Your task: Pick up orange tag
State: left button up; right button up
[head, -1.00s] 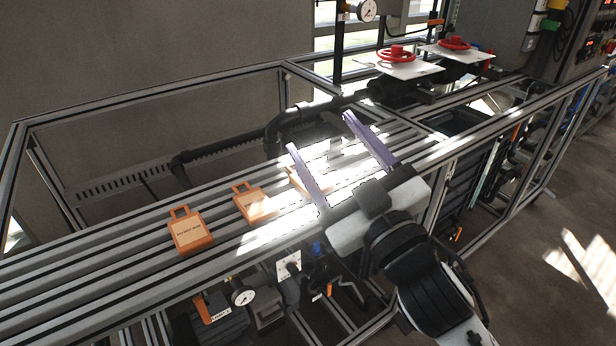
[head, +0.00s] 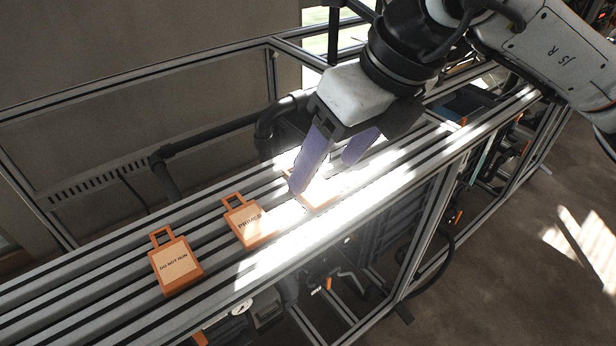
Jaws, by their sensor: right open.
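Three orange tags lie on the slatted metal bench top (head: 60,298). The nearest tag (head: 175,265) reads "DO NOT RUN". The middle tag (head: 248,222) has lettering that looks like "PRIMED". The third tag (head: 318,195) lies farther right in bright sunlight, partly hidden behind the purple fingers of my right gripper. My right gripper (head: 328,172) is open, with its fingers pointing down over the third tag. I cannot tell whether a finger touches it. My left gripper is not in view.
A dark pipe (head: 215,132) runs behind the bench along the wall. Metal frame rails (head: 130,85) surround the bench top. Gauges and valves sit below the front edge. The bench top to the left of the tags is clear.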

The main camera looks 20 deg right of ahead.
aim_at(320, 193)
jog(key=shift+m+h, duration=0.3)
jog(key=shift+h, duration=0.3)
jog(key=w+d+f, duration=0.2)
jog(key=f, duration=0.1)
jog(key=shift+w+f, duration=0.2)
jog(key=shift+w, duration=0.15)
jog(key=shift+t, duration=0.3)
jog(key=x, duration=0.3)
jog(key=p+x, duration=0.1)
jog(key=x, duration=0.1)
jog(key=shift+s+a+f, duration=0.15)
jog(key=shift+f, duration=0.25)
jog(key=c, duration=1.1)
jog(key=shift+r, duration=0.1)
